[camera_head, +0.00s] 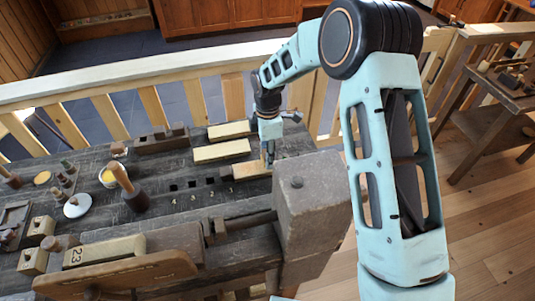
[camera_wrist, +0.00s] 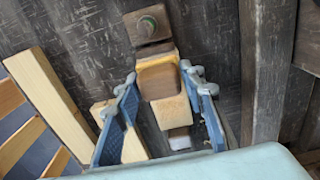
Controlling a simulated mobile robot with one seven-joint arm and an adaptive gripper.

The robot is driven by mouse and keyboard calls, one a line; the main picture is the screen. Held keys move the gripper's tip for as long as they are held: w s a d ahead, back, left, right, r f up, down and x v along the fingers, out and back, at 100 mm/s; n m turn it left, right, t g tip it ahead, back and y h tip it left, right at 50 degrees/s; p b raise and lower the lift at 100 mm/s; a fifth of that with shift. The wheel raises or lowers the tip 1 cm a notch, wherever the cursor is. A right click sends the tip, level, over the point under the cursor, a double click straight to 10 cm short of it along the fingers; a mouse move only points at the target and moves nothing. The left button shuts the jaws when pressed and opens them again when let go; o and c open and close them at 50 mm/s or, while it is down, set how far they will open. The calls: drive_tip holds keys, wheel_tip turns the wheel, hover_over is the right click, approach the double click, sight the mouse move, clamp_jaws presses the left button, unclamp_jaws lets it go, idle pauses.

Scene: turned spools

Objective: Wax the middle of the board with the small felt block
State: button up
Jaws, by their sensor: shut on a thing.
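A pale wooden board (camera_head: 250,170) lies on the dark bench with its left end against a brown stop block (camera_head: 226,174). My gripper (camera_head: 268,152) is over the board's right part, pointing down. In the wrist view, my gripper's blue fingers (camera_wrist: 161,82) stand on both sides of a small brown block (camera_wrist: 158,82), which I take to be the felt block, and are shut on it. The board (camera_wrist: 173,112) shows below the block. Whether the block touches the board cannot be told. The fingers and block hide part of the board.
Two pale boards (camera_head: 222,150) (camera_head: 230,130) lie behind the board. A big grey vise block (camera_head: 312,200) stands close in front, to the right. A dark-handled tool (camera_head: 128,188), a white-lidded pot (camera_head: 77,206) and a yellow tin (camera_head: 110,177) stand left. A wooden railing (camera_head: 180,75) runs behind.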

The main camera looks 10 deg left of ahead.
sight(247, 169)
drive_tip(key=shift+f+b, duration=0.7)
drive_tip(key=shift+f, duration=0.3)
